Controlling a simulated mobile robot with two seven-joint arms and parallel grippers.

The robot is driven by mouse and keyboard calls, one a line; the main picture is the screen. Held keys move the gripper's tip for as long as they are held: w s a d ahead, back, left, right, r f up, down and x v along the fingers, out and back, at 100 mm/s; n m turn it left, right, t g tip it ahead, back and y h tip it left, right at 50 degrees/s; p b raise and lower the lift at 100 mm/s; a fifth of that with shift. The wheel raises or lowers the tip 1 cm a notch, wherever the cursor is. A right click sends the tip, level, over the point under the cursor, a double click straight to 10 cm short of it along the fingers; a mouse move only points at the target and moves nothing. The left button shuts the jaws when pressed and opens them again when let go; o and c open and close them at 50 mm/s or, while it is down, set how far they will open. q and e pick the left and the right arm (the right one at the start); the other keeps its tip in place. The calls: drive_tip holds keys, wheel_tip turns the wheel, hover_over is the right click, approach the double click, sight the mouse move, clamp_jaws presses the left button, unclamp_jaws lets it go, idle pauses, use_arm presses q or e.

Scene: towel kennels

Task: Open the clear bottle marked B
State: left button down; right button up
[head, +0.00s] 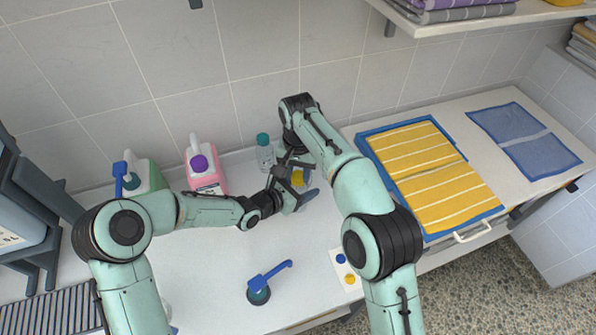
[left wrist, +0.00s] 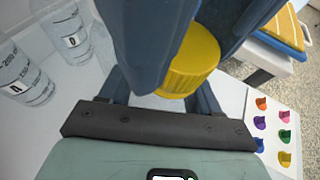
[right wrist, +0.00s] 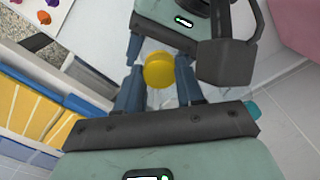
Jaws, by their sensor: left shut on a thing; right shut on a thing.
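A round yellow ribbed cap (head: 297,178) sits between my two grippers; it also shows in the left wrist view (left wrist: 193,65) and the right wrist view (right wrist: 158,70). My right gripper (right wrist: 158,88) comes down from above, its blue fingers shut on either side of the cap. My left gripper (head: 303,199) reaches in from the left, below the cap, shut on the clear bottle there. That bottle's body and mark are almost wholly hidden by fingers and cap. Two other clear marked bottles (left wrist: 72,35) (left wrist: 28,75) stand apart; their letters are hard to read.
A teal-capped clear bottle (head: 265,153), a pink jug (head: 205,172) and a green jug (head: 147,178) stand along the wall. A card with coloured marks (head: 346,283) and a blue tray (head: 365,143) of yellow towels lie right.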

drive_tip(key=o, duration=1.2)
drive_tip(key=shift+c, duration=0.2)
